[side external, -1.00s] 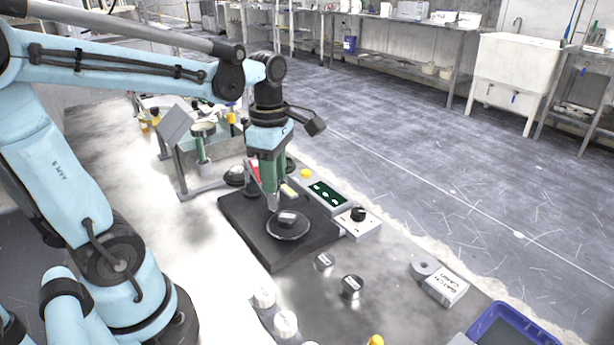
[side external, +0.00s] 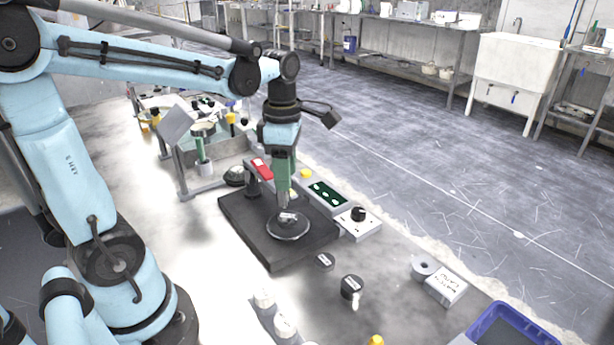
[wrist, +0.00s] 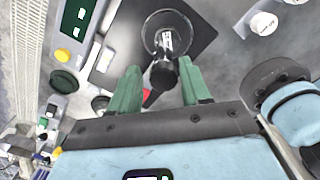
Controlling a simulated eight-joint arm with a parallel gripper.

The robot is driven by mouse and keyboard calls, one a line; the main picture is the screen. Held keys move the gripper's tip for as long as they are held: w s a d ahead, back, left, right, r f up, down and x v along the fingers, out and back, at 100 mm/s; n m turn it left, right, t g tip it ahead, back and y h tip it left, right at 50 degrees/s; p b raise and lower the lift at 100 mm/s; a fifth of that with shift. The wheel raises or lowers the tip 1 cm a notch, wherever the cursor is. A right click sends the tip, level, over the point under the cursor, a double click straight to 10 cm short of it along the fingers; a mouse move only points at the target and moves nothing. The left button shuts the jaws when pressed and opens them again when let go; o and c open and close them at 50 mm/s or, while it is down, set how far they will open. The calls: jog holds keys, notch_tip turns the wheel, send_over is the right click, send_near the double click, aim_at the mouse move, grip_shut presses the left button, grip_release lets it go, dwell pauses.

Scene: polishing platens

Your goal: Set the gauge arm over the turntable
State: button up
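The turntable (side external: 288,234) is a round dark disc on a black base plate (side external: 245,228); it also shows in the wrist view (wrist: 150,38). A small piece with a white label stands on it. The gauge arm's red part (side external: 262,168) sits by a dark post at the back left of the plate. Its right end is hidden behind my gripper (side external: 284,200), which points down just above the turntable. In the wrist view my green fingers (wrist: 158,72) are apart, with a dark rounded part (wrist: 163,75) and a bit of red between them. I cannot tell whether they touch it.
A panel with a green display (side external: 327,194) and a box with a black knob (side external: 358,214) stand right of the plate. Dark pucks (side external: 351,287), white knobs and a batch card box (side external: 446,288) are in front. A blue tray (side external: 490,325) lies at lower right.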

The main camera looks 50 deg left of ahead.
jog(key=shift+o, duration=0.7)
jog(key=shift+s, duration=0.1)
notch_tip(320, 180, up, 12)
dwell(0.4)
jog(key=s+d+f+m+t, duration=0.1)
jog(key=d+f+m+t, duration=0.2)
jog(key=m, duration=1)
jog(key=s+d+f+m+t, duration=0.1)
jog(key=d+f+m+t, duration=0.3)
jog(key=f+m, duration=0.5)
jog(key=m, duration=0.5)
jog(key=shift+s+f, duration=0.3)
